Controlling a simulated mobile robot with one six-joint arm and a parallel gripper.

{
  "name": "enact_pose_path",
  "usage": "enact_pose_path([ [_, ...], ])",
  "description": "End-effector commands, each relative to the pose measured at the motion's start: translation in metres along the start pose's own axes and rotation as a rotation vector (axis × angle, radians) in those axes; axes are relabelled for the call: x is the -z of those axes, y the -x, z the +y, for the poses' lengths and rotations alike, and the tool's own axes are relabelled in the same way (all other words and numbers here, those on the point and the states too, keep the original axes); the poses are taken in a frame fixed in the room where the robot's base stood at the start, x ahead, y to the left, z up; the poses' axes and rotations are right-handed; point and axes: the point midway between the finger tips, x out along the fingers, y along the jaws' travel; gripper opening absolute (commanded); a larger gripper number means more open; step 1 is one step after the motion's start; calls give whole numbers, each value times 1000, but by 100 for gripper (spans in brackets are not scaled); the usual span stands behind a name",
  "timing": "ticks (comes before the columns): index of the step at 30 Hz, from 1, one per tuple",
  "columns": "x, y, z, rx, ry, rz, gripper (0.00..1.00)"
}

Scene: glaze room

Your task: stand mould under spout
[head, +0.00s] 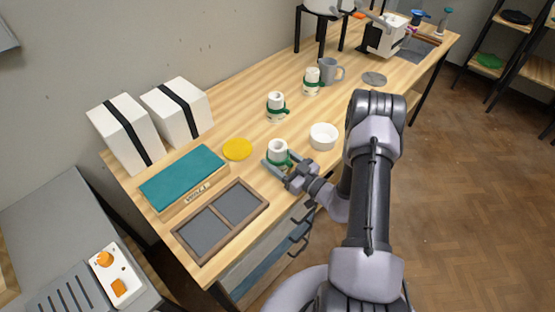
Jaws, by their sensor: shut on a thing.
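A white mould (278,148) with a hollow top and a green band is upright near the table's front edge. My gripper (281,163) is shut on it, with one finger on each side; the mould's lower part is partly hidden. I cannot tell whether its base touches the table. Two similar moulds with green bands stand farther back, one in the middle (276,101) and one (312,76) beside a grey jug (328,71). A white tank (328,6) on black legs (321,38) is cut off by the top edge; I cannot make out a spout clearly.
A white bowl (323,137) stands close right of the held mould. A yellow disc (237,149) lies left. A teal-topped box (184,179), a divided tray (220,219) and two strapped white blocks (126,134) fill the left end. A grey disc (374,79) lies farther back.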

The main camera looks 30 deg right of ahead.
Motion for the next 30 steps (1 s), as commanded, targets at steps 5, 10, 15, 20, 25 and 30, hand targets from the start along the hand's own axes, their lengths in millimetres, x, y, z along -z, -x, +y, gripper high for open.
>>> enact_pose_path([
  [5, -3, 0, 0, 0, -1, 0, 76],
  [10, -3, 0, 0, 0, 0, 0, 84],
  [15, -2, 0, 0, 0, 0, 0, 84],
  [20, 2, 19, 2, -5, -3, -2, 84],
  [25, 3, 63, 1, -7, -5, -1, 84],
  [30, 2, 102, 2, -5, -2, -1, 84],
])
